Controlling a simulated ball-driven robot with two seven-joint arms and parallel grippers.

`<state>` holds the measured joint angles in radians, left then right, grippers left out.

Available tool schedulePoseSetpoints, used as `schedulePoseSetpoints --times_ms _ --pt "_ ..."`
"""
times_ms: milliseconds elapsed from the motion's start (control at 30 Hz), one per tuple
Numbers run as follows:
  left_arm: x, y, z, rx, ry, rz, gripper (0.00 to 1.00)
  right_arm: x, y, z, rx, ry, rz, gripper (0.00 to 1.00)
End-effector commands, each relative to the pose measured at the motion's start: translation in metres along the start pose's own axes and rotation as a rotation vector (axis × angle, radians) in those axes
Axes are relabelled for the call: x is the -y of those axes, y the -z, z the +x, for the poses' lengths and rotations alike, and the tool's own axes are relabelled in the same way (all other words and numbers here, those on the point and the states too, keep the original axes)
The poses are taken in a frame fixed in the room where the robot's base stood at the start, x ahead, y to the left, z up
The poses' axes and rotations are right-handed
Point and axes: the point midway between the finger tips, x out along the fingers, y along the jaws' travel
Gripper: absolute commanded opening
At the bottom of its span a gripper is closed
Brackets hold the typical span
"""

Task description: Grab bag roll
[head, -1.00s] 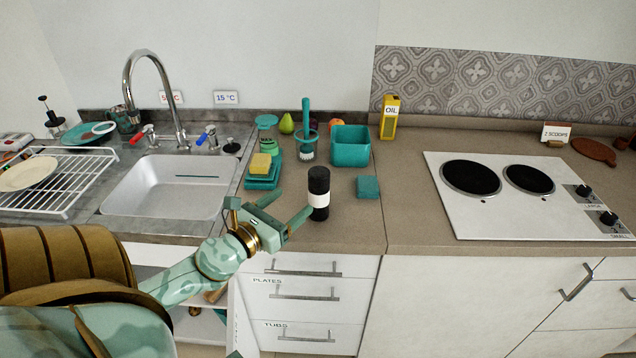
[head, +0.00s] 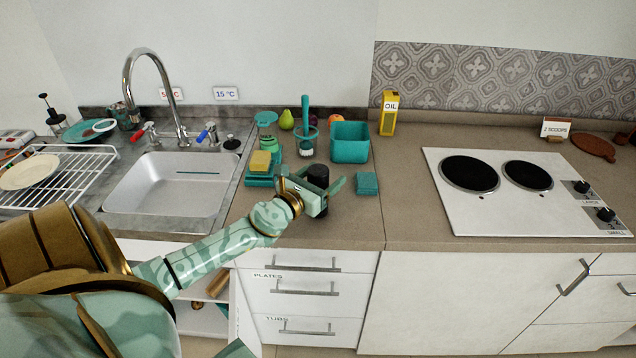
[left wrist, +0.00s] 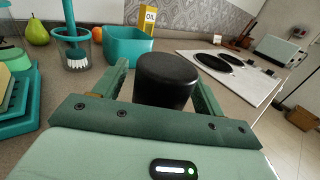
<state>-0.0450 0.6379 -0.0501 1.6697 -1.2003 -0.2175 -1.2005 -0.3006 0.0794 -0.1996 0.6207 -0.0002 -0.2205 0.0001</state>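The bag roll appears to be the black upright cylinder (head: 318,176) on the counter right of the sink; its white band shows only in the earlier head view. My left gripper (head: 325,190) is open, with one finger on each side of the roll. In the left wrist view the black top of the roll (left wrist: 166,78) stands between the two green fingers, with a gap visible at the left finger. The lower part of the roll is hidden by the gripper. My right gripper is not in view.
A teal bin (head: 350,144), a teal block (head: 366,184), a brush in a cup (head: 306,140) and a yellow sponge (head: 260,161) on a teal holder stand around the roll. The oil box (head: 389,113) is behind. The sink (head: 172,184) is left, the stove (head: 520,192) right.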

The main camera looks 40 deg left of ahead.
Motion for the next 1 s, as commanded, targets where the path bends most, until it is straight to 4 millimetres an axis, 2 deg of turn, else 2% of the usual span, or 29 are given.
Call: schedulePoseSetpoints --times_ms 33,167,200,467,633,800,1000 --pt "0.0 0.0 0.0 0.0 0.0 0.0 0.59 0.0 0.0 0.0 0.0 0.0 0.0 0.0" --pt "0.0 0.0 0.0 0.0 0.0 -0.001 0.23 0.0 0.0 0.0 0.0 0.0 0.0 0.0" --pt "0.0 0.0 0.0 0.0 0.0 -0.001 0.18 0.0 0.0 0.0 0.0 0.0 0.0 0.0" --pt "0.0 -0.001 0.0 0.001 0.0 0.0 0.19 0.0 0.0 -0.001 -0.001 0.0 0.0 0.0" --pt "0.0 -0.013 0.0 0.003 0.0 0.0 0.19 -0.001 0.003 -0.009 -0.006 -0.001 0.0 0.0" --pt "0.0 -0.043 -0.001 0.005 0.001 0.002 0.19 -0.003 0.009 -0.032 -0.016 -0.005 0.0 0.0" --pt "0.004 -0.085 -0.039 0.002 0.003 0.001 0.19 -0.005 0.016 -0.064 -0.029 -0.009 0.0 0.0"
